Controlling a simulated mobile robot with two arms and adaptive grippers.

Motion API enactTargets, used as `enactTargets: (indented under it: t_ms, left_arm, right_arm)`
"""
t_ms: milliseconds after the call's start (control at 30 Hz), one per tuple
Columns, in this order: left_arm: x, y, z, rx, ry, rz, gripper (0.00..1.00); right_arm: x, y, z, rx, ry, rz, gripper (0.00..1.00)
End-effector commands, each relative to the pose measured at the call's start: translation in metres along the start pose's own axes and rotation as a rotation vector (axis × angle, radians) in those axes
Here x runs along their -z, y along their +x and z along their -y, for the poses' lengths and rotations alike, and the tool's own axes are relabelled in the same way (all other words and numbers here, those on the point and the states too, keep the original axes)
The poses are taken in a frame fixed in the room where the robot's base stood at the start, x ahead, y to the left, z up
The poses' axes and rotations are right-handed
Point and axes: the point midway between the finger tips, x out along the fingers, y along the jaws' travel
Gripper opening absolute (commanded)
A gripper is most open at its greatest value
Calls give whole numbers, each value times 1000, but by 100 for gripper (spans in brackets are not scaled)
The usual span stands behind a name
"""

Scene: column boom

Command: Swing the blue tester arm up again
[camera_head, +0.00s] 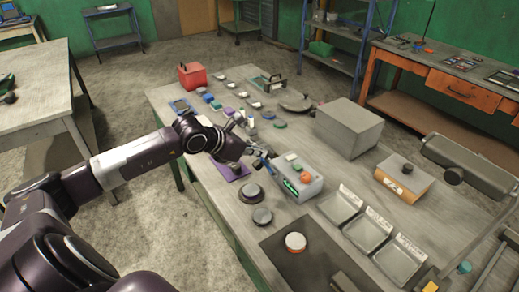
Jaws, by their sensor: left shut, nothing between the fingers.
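A grey tester box (311,188) stands on the workbench near the middle, with a green display on its front and a red-orange and a green part on top. The slim blue tester arm (265,166) shows at the box's left end, beside my gripper tips. It looks tilted; its exact angle is too small to tell. My left gripper (258,152) is shut with nothing held, just behind and left of the box, close to the blue arm. Whether they touch cannot be told. My right gripper is not in view.
A large grey block (349,127) and an orange-fronted box (404,178) stand to the right. Three grey trays (368,229) and a round-topped piece (295,242) lie in front. A red box (192,76) and small parts are at the back left.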

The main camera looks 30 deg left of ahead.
Motion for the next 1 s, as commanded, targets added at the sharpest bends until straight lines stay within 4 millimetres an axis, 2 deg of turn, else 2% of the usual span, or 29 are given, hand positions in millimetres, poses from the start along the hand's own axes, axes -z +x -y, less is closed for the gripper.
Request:
enactTargets:
  t_ms: [1000]
  left_arm:
    - [-10,6,1,-5,7,-71,0]
  right_arm:
    - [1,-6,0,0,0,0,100]
